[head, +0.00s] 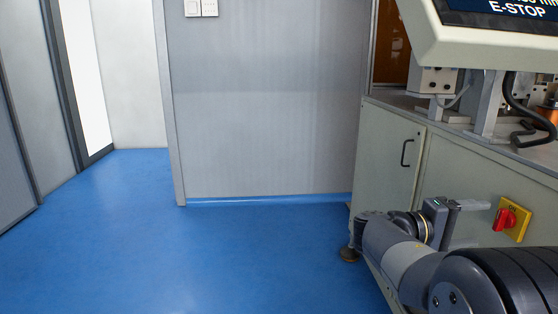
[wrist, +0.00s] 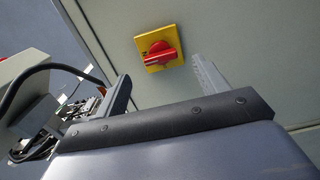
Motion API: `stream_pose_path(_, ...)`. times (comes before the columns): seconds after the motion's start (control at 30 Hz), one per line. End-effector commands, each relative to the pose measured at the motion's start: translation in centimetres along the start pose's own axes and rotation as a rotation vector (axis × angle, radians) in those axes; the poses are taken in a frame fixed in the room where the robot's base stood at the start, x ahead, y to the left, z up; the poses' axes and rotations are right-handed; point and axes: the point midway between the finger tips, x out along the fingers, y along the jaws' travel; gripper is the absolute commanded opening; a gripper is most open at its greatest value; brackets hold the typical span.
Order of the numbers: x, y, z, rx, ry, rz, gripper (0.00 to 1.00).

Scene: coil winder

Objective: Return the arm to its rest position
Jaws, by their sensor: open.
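My arm reaches in from the lower right of the head view, in front of the coil winder's cabinet (head: 465,180). My gripper (head: 470,205) points right toward a red rotary switch (head: 508,219) on a yellow plate, and is apart from it in that view. In the wrist view the two fingers of my gripper (wrist: 162,82) stand wide apart with nothing between them. The red switch (wrist: 160,53) shows beyond the fingertips, its handle turned roughly sideways.
The winder's screen housing (head: 490,30), reading E-STOP, overhangs the cabinet top. A cabinet door has a dark handle (head: 405,152). A grey wall panel (head: 265,100) stands behind. The blue floor (head: 190,250) is clear to the left.

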Motion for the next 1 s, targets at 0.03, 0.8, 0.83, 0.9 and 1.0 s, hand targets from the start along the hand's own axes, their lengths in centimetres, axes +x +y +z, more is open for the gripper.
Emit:
stream_pose_path(0.03, 1.1, -0.2, 0.1, 0.002, -0.005, 0.000, 0.69)
stream_pose_path(0.8, 5.3, 0.7, -0.1, -0.328, 0.001, 0.000, 0.69)
stream_pose_path(0.83, 5.3, 0.7, -0.1, -0.345, 0.001, 0.000, 0.69)
stream_pose_path(0.9, 5.3, 0.8, -0.1, -0.389, 0.001, 0.001, 0.69)
stream_pose_path(1.0, 5.3, 0.7, -0.1, -0.452, 0.002, 0.001, 0.69)
